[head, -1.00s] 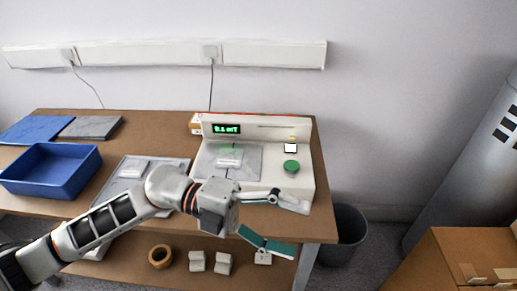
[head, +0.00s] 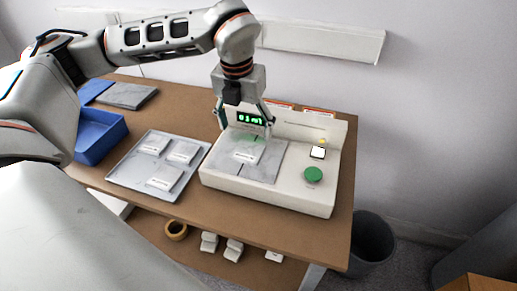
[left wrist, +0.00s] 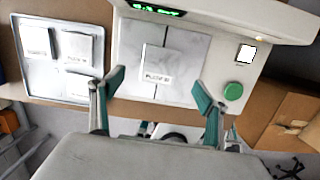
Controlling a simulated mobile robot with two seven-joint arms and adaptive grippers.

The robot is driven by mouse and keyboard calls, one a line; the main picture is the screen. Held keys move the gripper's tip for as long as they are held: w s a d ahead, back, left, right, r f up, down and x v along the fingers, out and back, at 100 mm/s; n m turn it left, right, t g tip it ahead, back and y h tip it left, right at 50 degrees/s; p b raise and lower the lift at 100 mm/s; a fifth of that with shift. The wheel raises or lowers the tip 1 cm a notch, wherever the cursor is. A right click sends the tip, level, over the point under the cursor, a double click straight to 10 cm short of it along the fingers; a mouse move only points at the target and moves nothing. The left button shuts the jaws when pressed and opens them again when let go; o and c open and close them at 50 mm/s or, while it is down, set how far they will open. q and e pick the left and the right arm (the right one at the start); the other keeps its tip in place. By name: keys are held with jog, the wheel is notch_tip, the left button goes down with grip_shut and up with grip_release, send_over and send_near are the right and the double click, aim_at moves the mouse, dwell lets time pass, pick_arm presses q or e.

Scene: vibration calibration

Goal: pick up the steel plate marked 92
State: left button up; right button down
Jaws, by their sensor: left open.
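A pale steel plate (head: 247,152) lies on the grey bed of the white measuring device (head: 320,190). Its label also shows in the left wrist view (left wrist: 156,65), but the number is too small to read surely. Three similar plates lie on the grey tray (head: 128,182): one at the back (head: 153,144), one at the right (head: 183,152), one at the front (head: 165,177). Their numbers are unreadable. My left gripper (head: 243,126) is open and empty, pointing down above the device. In the left wrist view the plate lies between and beyond its fingertips (left wrist: 158,84). My right gripper is out of view.
The device has a raised back with a green display (head: 251,119) and a green button (head: 313,174). A blue bin (head: 98,145) stands left of the tray. A grey slab (head: 129,95) lies at the back left. A dark waste bin (head: 370,243) stands right of the table.

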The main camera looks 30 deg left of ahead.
aim_at(249, 150)
pick_arm(q)
notch_tip(249, 150, down, 2)
jog(key=shift+f, duration=0.1)
jog(key=f, duration=0.5)
jog(key=shift+w, duration=0.35)
jog(key=c, duration=1.6)
jog(key=shift+c, duration=0.6)
jog(key=shift+w+r, duration=0.1)
